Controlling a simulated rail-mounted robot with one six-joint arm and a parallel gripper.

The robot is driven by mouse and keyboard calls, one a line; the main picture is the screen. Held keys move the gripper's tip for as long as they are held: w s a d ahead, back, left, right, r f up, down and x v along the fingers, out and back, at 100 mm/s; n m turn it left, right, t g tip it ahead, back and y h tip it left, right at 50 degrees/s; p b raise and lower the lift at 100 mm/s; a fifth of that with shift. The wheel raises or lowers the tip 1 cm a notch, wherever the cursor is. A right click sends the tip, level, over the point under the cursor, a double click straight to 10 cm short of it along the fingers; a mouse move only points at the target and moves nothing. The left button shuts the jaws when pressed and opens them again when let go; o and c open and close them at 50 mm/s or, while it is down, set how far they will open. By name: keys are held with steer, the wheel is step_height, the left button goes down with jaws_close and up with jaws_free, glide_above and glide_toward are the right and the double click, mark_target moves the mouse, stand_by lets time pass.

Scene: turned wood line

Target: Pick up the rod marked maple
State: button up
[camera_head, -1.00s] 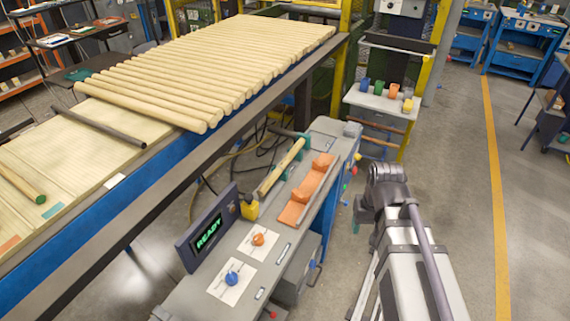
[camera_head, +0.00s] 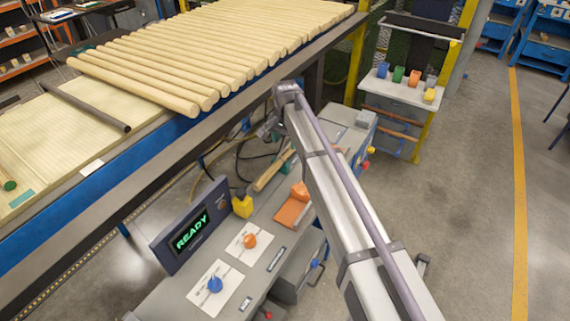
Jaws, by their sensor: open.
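I cannot read the word maple on any rod. Several long pale rods (camera_head: 200,65) lie side by side on the rack at the top. A dark grey rod (camera_head: 88,107) lies apart on the ribbed bed to their left, and a green-ended rod (camera_head: 8,182) is cut off by the left edge. A shorter pale rod (camera_head: 272,170) lies on the grey bench, partly behind my arm. My gripper (camera_head: 262,131) is small and partly hidden at the arm's far end, apart from the rods, between the rack edge and the bench. It appears empty.
The bench (camera_head: 245,298) carries a READY display (camera_head: 193,232), a yellow block (camera_head: 242,205), an orange tray (camera_head: 292,212) and two cards with orange and blue knobs. The floor at right is clear.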

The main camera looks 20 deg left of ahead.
mark_target(287, 150)
steer(key=f+b, duration=0.1)
steer(key=f, duration=0.1)
steer(key=f+b, duration=0.1)
steer(key=b, duration=0.1)
steer(key=f+b, duration=0.2)
steer(key=shift+w+d+f, duration=0.2)
steer(key=shift+w+f, duration=0.05)
steer(key=shift+f, duration=0.05)
steer(key=shift+r, duration=0.3)
jaws_close()
steer(key=shift+r, duration=0.1)
